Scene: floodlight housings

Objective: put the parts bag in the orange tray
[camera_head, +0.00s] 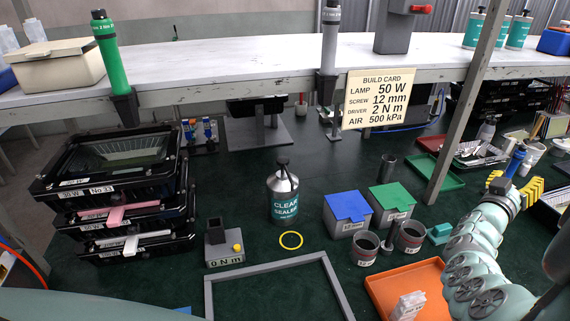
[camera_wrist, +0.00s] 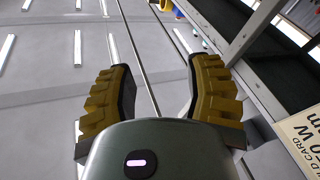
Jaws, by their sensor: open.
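The orange tray (camera_head: 440,268) lies on the dark green bench at the lower right of the head view, partly covered by my arm. A small whitish bag with a printed label (camera_head: 408,305), which looks like the parts bag, overlaps the tray's front left part; the picture edge cuts it off, and I cannot tell whether it rests in the tray or before it. My gripper (camera_head: 516,188) has yellow fingers and is raised at the right, away from the bag and tray. In the wrist view my gripper (camera_wrist: 162,78) is open and empty, pointing towards the ceiling.
Blue-lidded (camera_head: 348,207) and green-lidded (camera_head: 391,197) boxes and grey cups (camera_head: 365,248) stand behind the tray. A sealer bottle (camera_head: 283,195) is further left. A grey frame (camera_head: 270,270) lies left of the tray. A slanted post (camera_head: 460,120) rises near my arm.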

